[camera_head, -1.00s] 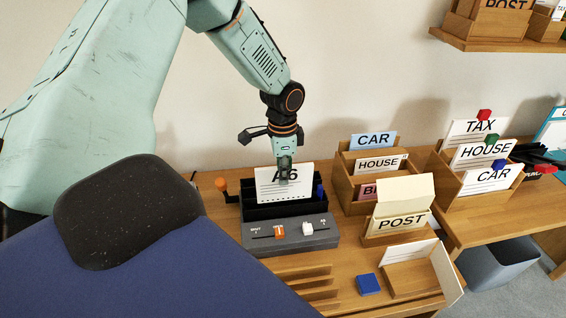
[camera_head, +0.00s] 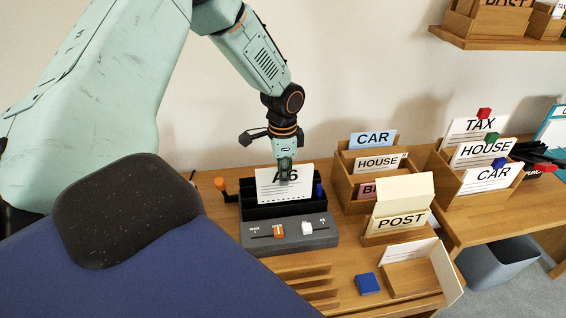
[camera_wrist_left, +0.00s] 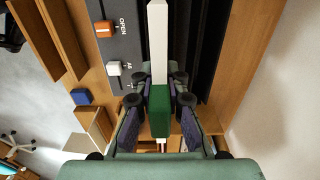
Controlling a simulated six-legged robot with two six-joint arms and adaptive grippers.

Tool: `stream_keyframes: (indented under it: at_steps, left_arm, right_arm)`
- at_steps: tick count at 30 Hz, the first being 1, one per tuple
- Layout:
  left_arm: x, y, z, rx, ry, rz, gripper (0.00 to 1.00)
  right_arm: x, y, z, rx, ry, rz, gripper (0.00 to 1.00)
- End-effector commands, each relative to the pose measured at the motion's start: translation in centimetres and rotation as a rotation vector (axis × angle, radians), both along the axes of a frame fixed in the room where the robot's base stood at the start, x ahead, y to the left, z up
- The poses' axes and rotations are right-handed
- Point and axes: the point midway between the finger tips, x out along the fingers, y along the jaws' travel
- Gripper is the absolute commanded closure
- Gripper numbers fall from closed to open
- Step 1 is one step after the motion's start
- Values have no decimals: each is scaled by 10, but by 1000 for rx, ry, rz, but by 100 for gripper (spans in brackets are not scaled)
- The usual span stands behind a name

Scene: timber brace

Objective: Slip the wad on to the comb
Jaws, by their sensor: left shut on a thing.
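My left gripper (camera_head: 285,176) comes down from above and is shut on the wad's upper part. In the left wrist view the wad (camera_wrist_left: 157,45) shows as a thin white edge, with a green block (camera_wrist_left: 160,112) between the fingers. The comb cannot be made out; the machine's walls may hide it. My right gripper is not in view.
The machine has an orange slider (camera_head: 279,230), a white slider (camera_head: 307,228) and an orange-knobbed lever (camera_head: 220,184) at its left. Wooden card boxes, one with a POST card (camera_head: 402,221), stand to the right. A blue block (camera_head: 368,284) lies in front, beside wooden slats (camera_head: 305,285).

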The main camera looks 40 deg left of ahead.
Motion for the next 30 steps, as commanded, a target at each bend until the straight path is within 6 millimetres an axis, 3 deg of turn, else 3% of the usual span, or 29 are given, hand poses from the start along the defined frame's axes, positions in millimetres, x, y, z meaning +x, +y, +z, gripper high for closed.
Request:
stream_keyframes:
  at_steps: [30]
  left_arm:
    - [0,0,-36,1,-1,-1,100]
  right_arm:
    - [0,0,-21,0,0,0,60]
